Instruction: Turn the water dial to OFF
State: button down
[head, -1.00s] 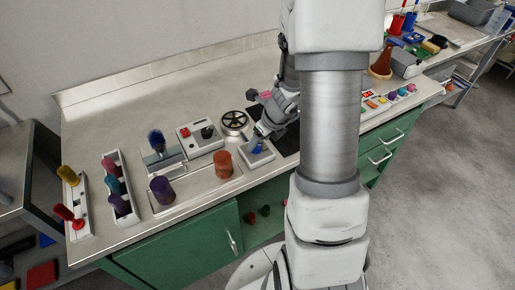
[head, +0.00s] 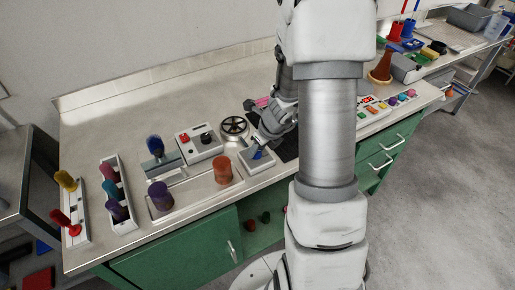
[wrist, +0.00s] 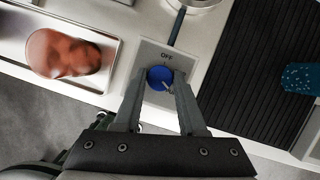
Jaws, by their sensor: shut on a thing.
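The water dial is a round blue knob (wrist: 158,77) on a light grey plate (wrist: 150,52) marked OFF at its far edge. A small pale pointer on the knob points toward the lower right in the wrist view, away from the OFF mark. My gripper (wrist: 160,88) has one finger on each side of the knob and is shut on it. In the head view, my gripper (head: 261,143) reaches down to the dial's plate (head: 250,163) near the bench's front edge. The blue knob is partly hidden there by the fingers.
A black handwheel (head: 233,126) and a box with a red button (head: 184,138) are behind. A dark ribbed mat (wrist: 262,60) lies to the right. Coloured handles stand at the far left.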

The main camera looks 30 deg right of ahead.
jog(key=shift+n, duration=0.4)
jog(key=n+y, duration=0.1)
jog(key=n, duration=0.1)
jog(key=n+g+p, duration=0.1)
jog(key=n, duration=0.2)
jog(key=shift+w+d+y, duration=0.1)
jog(key=shift+d+y, duration=0.05)
jog(key=shift+y, duration=0.25)
jog(key=n+g, duration=0.1)
jog(key=n, duration=0.2)
jog(key=n+g+y+p, duration=0.1)
jog(key=n, duration=0.2)
jog(key=shift+w+d, duration=0.1)
jog(key=shift+w, duration=0.05)
jog(key=n+g, duration=0.1)
jog(key=n, duration=0.2)
jog(key=n+g, duration=0.1)
jog(key=n, duration=0.1)
jog(key=shift+w+n+g, duration=0.15)
jog(key=shift+n+g, duration=0.15)
jog(key=shift+n, duration=0.1)
jog(key=n+g, duration=0.1)
jog(key=n, duration=0.2)
jog(key=n+g+h, duration=0.1)
jog(key=n, duration=0.2)
jog(key=shift+w, duration=0.1)
jog(key=shift+n, duration=0.3)
jog(key=shift+c, duration=2.4)
grip_release()
